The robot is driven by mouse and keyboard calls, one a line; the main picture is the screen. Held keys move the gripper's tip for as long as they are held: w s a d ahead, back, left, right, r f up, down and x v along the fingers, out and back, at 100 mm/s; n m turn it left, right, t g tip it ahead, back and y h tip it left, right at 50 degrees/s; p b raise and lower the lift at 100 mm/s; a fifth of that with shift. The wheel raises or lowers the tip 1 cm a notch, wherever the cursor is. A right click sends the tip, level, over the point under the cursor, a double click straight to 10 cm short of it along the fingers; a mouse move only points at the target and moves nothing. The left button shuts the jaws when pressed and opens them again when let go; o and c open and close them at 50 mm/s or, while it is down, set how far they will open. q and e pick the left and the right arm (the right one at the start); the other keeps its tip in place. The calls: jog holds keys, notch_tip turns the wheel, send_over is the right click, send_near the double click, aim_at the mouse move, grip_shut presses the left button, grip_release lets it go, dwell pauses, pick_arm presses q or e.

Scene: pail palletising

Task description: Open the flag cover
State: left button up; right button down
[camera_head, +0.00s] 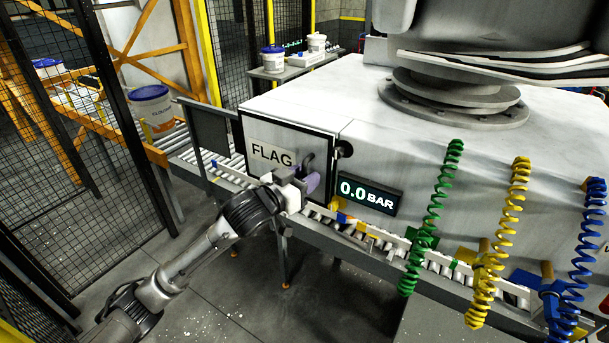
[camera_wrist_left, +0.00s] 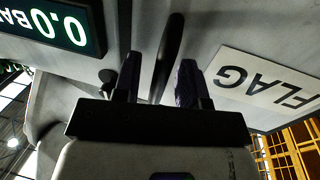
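The flag cover (camera_head: 285,138) is a pale panel with a black edge and a "FLAG" label (camera_head: 272,156), on the front of the big white machine; it looks shut. A dark upright handle (camera_head: 308,162) sits on its right part. My left gripper (camera_head: 307,183) is at this handle, partly hiding it. In the left wrist view the view is upside down. There the dark handle (camera_wrist_left: 169,48) stands between the two fingers of my left gripper (camera_wrist_left: 160,78), with gaps visible on both sides. The fingers are apart. My right gripper is not in view.
A "0.0 BAR" display (camera_head: 368,194) and a dark round knob (camera_head: 344,149) are right of the cover. A roller conveyor (camera_head: 375,239) runs below. Green (camera_head: 440,205), yellow (camera_head: 512,220) and blue (camera_head: 588,245) coiled hoses hang at right. A pail (camera_head: 153,110) stands at left.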

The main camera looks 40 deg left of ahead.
pick_arm(q)
jog(key=shift+c, duration=0.2)
grip_shut()
dwell(0.4)
